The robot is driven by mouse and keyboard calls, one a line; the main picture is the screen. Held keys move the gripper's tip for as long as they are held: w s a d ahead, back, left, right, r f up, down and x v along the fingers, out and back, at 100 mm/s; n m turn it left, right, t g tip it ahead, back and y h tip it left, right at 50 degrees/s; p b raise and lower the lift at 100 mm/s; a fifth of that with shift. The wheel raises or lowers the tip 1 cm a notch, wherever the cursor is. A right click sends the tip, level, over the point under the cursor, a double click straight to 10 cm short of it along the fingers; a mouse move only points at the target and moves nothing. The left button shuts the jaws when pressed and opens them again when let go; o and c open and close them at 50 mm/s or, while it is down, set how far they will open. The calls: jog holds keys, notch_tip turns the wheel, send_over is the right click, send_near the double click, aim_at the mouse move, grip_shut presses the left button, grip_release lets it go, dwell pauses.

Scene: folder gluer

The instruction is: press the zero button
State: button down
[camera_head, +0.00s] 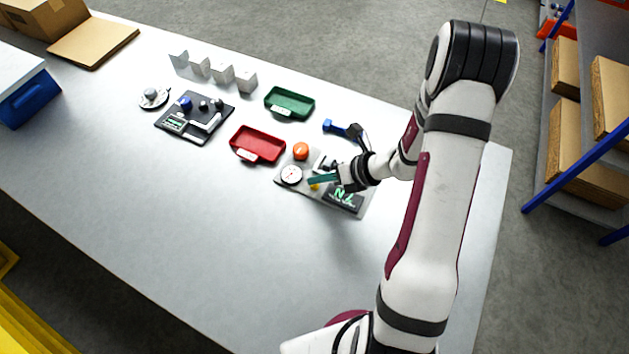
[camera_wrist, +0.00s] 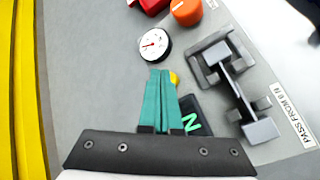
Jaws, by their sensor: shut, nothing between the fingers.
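A small yellow button (camera_wrist: 175,79) shows beside the tips of my gripper (camera_wrist: 160,73) in the wrist view, partly hidden behind the right finger. It also shows in the head view (camera_head: 314,186), just below the teal fingers (camera_head: 323,179). My gripper is shut and empty, its fingers together over the grey test panel (camera_head: 327,200). I cannot tell whether the tips touch the button or hang above it. A round white dial (camera_wrist: 155,45) sits just beyond the fingertips. A dark display (camera_wrist: 192,124) with a green N is partly hidden by the fingers.
An orange knob (camera_head: 300,151) and a grey fixture (camera_wrist: 213,60) holding a dark part stand on the panel near my gripper. A red tray (camera_head: 258,143) and a green tray (camera_head: 290,102) lie beyond. The table's front left (camera_head: 190,220) is clear.

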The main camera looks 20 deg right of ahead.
jog(key=shift+f, duration=0.2)
dwell(0.5)
jog(key=shift+r, duration=0.9)
jog(key=shift+r, duration=0.1)
jog(key=shift+r, duration=2.4)
